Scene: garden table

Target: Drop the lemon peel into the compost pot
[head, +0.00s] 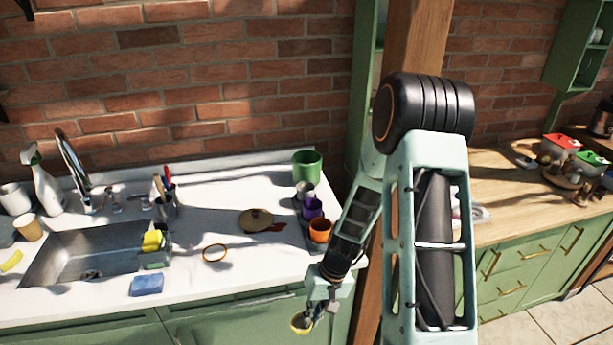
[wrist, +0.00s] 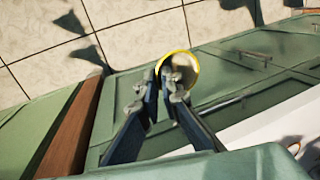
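The lemon peel (wrist: 186,64), a hollow half with a yellow rim and pale inside, is at the tips of my gripper (wrist: 160,78). The fingers are close together on its rim. In the head view the peel (head: 300,324) hangs with my gripper (head: 318,309) in front of the counter's front edge, below the top. A green pot (head: 307,166), which looks like the compost pot, stands upright at the back right of the white counter, apart from my gripper. The inside bottom of the pot is hidden.
Orange (head: 320,230) and purple (head: 312,208) cups stand in front of the green pot. A round lidded thing (head: 256,219), a ring (head: 214,253) and a blue sponge (head: 147,285) lie on the counter (head: 220,283). The sink (head: 80,254) is at left.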

